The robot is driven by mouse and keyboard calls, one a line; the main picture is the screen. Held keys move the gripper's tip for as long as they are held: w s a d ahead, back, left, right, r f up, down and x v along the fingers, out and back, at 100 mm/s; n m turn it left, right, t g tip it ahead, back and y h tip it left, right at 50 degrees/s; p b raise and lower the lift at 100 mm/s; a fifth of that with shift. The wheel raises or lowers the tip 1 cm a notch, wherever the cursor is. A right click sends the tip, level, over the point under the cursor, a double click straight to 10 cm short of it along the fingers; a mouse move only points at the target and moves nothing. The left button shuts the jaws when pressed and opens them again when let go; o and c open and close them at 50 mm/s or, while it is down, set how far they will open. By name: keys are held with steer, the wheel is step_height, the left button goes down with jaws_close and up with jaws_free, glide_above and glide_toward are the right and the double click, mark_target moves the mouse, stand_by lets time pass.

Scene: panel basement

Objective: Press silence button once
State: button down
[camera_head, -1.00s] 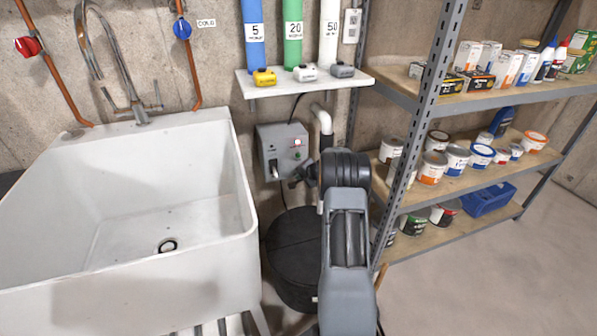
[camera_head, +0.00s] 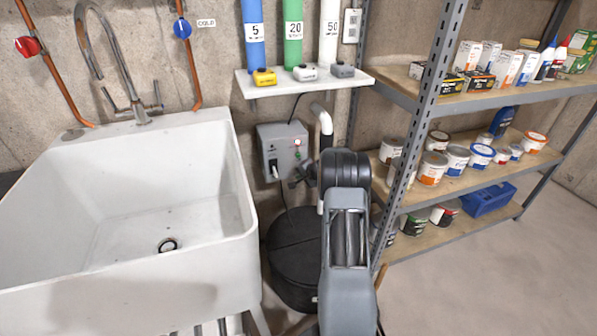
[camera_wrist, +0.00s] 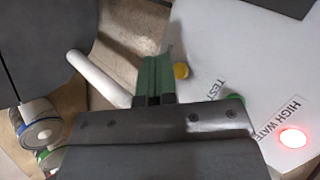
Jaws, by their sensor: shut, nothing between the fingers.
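The grey control box (camera_head: 283,150) is on the wall between the sink and the shelf. A lit red lamp (camera_wrist: 293,137) beside a "HIGH WATE…" label glows on its face in the wrist view. A round yellow button (camera_wrist: 181,71) and a "TEST" label also show there. A green part (camera_wrist: 234,100) is partly hidden behind my gripper body. I cannot read any "silence" label. My gripper (camera_wrist: 156,78) is shut and empty, its fingertips beside the yellow button in the picture; contact cannot be told. In the head view my arm hides most of the gripper.
A white pipe (camera_head: 321,117) rises just right of the box. A black round lid (camera_head: 297,245) lies below. A small wall shelf (camera_head: 300,86) hangs above, the white sink (camera_head: 245,200) stands left, and a metal shelf post (camera_head: 412,130) stands right.

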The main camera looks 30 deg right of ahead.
steer(key=shift+w, duration=0.15)
stand_by(0.5)
steer(key=shift+w+d, duration=0.1)
steer(key=shift+w, duration=0.2)
steer(key=shift+w+d, duration=0.1)
steer(key=shift+w, duration=0.25)
stand_by(0.8)
steer(key=shift+s+b, duration=0.15)
steer(key=shift+b, duration=0.2)
steer(key=shift+s+a+b, duration=0.2)
steer(key=shift+s+b, duration=0.45)
